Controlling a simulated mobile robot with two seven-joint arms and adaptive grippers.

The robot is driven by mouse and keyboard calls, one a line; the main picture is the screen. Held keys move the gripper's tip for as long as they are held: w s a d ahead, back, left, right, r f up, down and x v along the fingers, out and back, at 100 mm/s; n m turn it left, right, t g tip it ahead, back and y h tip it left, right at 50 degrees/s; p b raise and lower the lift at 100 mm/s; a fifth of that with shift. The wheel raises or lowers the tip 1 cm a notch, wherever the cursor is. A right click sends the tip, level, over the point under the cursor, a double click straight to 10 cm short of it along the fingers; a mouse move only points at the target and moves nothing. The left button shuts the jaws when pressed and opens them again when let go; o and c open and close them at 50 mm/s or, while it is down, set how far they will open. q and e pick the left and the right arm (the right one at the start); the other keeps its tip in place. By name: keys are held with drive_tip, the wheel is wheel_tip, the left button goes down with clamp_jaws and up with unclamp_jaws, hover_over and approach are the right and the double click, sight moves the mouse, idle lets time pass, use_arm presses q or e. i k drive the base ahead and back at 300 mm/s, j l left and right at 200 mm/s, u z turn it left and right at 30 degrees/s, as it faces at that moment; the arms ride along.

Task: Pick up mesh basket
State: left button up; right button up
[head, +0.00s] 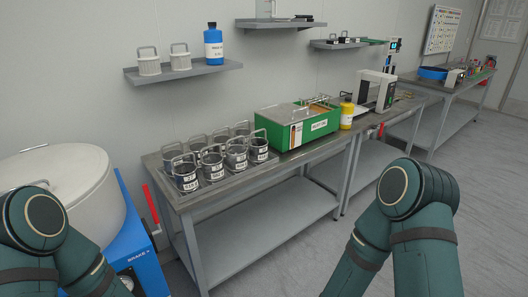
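Several small cylindrical metal baskets with arched handles stand in two rows on a tray at the left end of the metal table; one at the front left is a labelled basket (186,177), and one at the front right is another basket (259,149). Two pale baskets with handles, a left one (148,63) and a right one (180,58), stand on the wall shelf. The mesh is too fine to make out clearly. Only bent parts of my two arms show, at the lower left and lower right. Neither gripper is in view.
A green box-shaped machine (297,128) and a yellow bottle (346,113) stand right of the baskets. A blue bottle (213,44) is on the wall shelf (184,73). A large white drum (62,181) stands left of the table. The table's lower shelf (262,226) is bare.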

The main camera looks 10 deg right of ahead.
sight(258, 147)
drive_tip(key=z, duration=0.25)
drive_tip(key=i+z, duration=0.2)
drive_tip(key=z, duration=0.15)
drive_tip(key=i+j+z, duration=0.2)
drive_tip(key=z, duration=0.15)
drive_tip(key=i+j+z, duration=0.2)
drive_tip(key=z, duration=0.15)
